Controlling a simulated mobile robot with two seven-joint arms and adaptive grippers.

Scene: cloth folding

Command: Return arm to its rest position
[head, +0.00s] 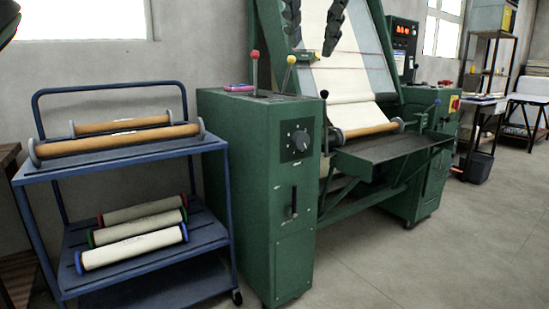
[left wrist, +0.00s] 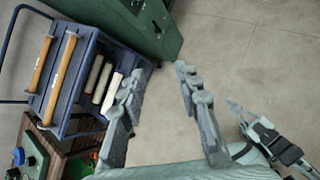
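My left gripper (head: 312,50) hangs at the top middle of the head view, in front of the green machine's cloth. Its two dark fingers are apart, with nothing between them. In the left wrist view the left gripper (left wrist: 160,72) shows close up, open and empty, with bare floor seen between its fingers. What looks like my right gripper (left wrist: 240,110) shows small at the right of the left wrist view, apart from the left one. Whether it is open or shut is not clear. The head view does not show the right gripper clearly.
A blue cart (head: 118,158) with several rolls stands at the left, and it also shows in the left wrist view (left wrist: 80,45). The green machine (head: 250,185) fills the middle, with levers on top and a tray (head: 395,152). The floor (head: 430,260) at front right is clear.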

